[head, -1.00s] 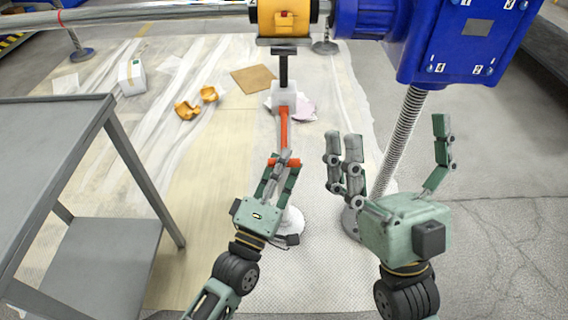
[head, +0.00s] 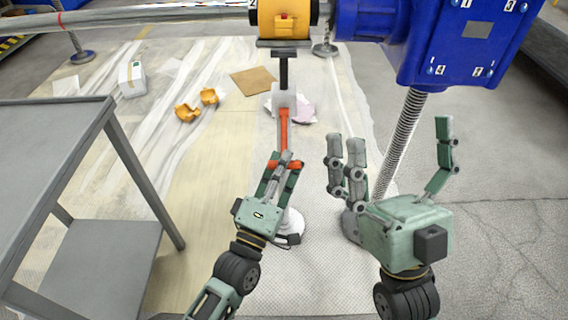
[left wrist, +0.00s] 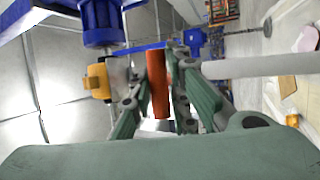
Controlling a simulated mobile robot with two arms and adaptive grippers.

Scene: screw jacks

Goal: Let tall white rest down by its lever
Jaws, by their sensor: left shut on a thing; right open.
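The tall white rest stands upright under the orange and black fitting (head: 283,18), with a dark stem, a white collar (head: 284,100) and a round white base (head: 288,238). Whether its dark top touches the fitting I cannot tell. Its red lever (head: 284,130) shows in front of the post and also in the left wrist view (left wrist: 158,82). My left gripper (head: 284,162) is shut on the red lever, its fingers hiding part of the lever and post. My right gripper (head: 395,165) is open and empty, to the right of the rest.
A blue housing (head: 470,40) on a threaded post (head: 402,135) stands close behind my right gripper. A grey shelf table (head: 50,140) is at the left.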

